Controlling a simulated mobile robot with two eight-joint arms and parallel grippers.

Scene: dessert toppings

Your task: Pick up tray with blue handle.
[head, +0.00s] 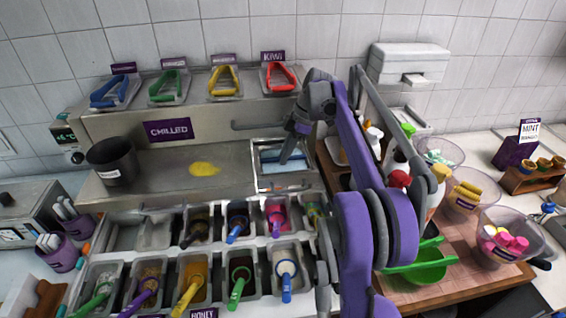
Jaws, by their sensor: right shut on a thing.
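A tray with a blue handle (108,92) stands at the left end of the raised back shelf, and nothing touches it. Similar trays with a green handle (168,86), a yellow handle (223,80) and a red handle (278,77) stand to its right. My right gripper (290,150) points down over the metal-framed opening with light blue inside, well to the right of the blue-handled tray. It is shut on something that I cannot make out. My left gripper is not in view.
A dark pot (112,162) stands on the counter's left, with a yellow patch (204,169) on the bare steel. Bins (150,275) with coloured utensils fill the front. Bottles, clear bowls and a green container (420,268) crowd the wooden board at right.

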